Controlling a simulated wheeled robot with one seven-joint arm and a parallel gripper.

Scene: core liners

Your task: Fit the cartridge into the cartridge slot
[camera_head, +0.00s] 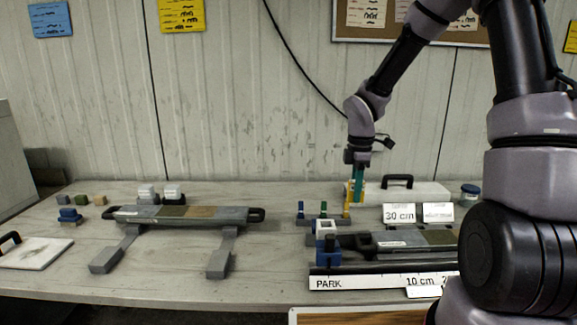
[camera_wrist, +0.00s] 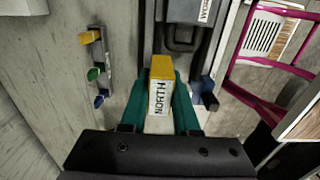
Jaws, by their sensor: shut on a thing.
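The cartridge appears to be the yellow block with a white "NORTH" label (camera_wrist: 161,82) in the wrist view. My gripper (camera_wrist: 161,100) is shut on it, with a teal finger on each side. In the head view my gripper (camera_head: 357,185) points down above the right part of the table, behind the small peg rack; the held block is mostly hidden by the fingers there. A dark grey tray with a handle (camera_wrist: 190,40) lies just beyond the block in the wrist view. I cannot make out the cartridge slot with certainty.
A rack with blue, green and yellow pegs (camera_head: 323,222) stands close by. A long grey core tray (camera_head: 235,215) rests on supports at left. A white case (camera_head: 410,191) lies behind. The table's middle front is clear.

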